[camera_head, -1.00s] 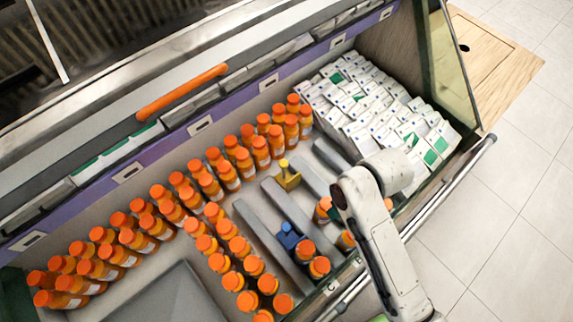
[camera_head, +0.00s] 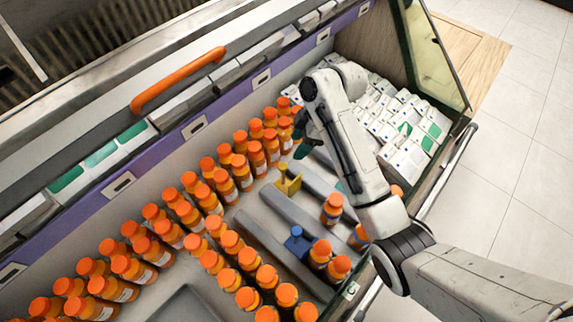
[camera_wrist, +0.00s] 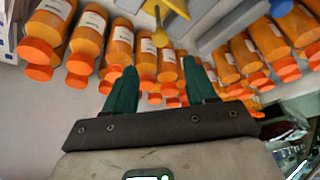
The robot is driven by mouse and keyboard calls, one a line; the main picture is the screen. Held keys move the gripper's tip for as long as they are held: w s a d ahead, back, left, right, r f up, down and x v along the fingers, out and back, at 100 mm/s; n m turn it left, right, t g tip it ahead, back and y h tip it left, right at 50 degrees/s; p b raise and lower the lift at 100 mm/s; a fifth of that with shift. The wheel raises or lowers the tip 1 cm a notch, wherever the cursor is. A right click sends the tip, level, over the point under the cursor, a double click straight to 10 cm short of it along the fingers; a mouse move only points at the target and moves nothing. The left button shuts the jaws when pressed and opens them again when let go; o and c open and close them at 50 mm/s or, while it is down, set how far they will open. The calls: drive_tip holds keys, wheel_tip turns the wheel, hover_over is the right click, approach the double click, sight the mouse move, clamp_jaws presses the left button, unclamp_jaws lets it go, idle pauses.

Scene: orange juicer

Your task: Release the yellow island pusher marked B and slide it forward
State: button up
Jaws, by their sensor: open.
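The yellow pusher (camera_head: 288,180) sits at the far end of a lane between grey dividers in the chilled case, just in front of the rows of orange bottles. In the wrist view the yellow pusher (camera_wrist: 172,8) is at the top edge, partly cut off; no letter B is readable on it. My gripper (camera_head: 303,136) hangs above and to the right of the yellow pusher, close to the bottles and apart from the pusher. In the wrist view my gripper (camera_wrist: 161,88) has its green fingers spread, with bottles beyond them.
A blue pusher (camera_head: 298,241) stands in a nearer lane, with orange bottles (camera_head: 320,252) in front of it. Grey dividers (camera_head: 285,212) separate the lanes. White cartons (camera_head: 430,125) fill the right end. A purple rail (camera_head: 190,128) runs along the back.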

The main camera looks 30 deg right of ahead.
sight(283, 166)
drive_tip(key=x, duration=1)
drive_tip(key=shift+f, duration=0.15)
drive_tip(key=shift+c, duration=0.5)
clamp_jaws()
